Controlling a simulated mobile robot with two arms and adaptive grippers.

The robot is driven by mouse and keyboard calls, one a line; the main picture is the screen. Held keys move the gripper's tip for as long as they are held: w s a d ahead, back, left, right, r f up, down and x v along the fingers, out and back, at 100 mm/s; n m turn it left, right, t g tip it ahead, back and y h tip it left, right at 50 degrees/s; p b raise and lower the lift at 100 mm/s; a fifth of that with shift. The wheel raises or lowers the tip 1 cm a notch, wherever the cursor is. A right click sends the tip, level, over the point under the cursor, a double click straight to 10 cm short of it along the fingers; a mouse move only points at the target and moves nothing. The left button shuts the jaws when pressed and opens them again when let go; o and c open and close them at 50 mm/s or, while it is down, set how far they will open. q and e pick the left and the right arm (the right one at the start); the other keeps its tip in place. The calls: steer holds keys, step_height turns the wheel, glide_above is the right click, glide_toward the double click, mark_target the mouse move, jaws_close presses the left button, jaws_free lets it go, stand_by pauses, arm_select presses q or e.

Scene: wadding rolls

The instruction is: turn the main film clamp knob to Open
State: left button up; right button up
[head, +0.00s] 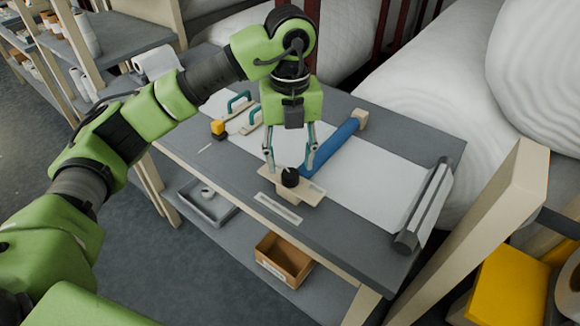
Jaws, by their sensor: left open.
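The clamp knob (290,177) is a small black knob on a cream plate (312,194) near the front edge of the grey table (352,228). My left gripper (289,172) points down over it. Its two fingers are open, one on each side of the knob. I cannot tell whether they touch it. The knob's pointer and any Open mark are too small to read. My right gripper is not in view.
A blue roll (335,147) lies just behind the knob. Teal-handled tools (242,122) and a yellow-topped item (218,128) lie to the left. A film roller (424,208) stands at the right. A cardboard box (284,259) and a grey tray (222,213) sit on the lower shelf.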

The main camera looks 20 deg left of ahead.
mark_target(290, 173)
arm_select(q)
step_height(290, 173, up, 9)
steer(key=shift+f, duration=0.15)
stand_by(0.5)
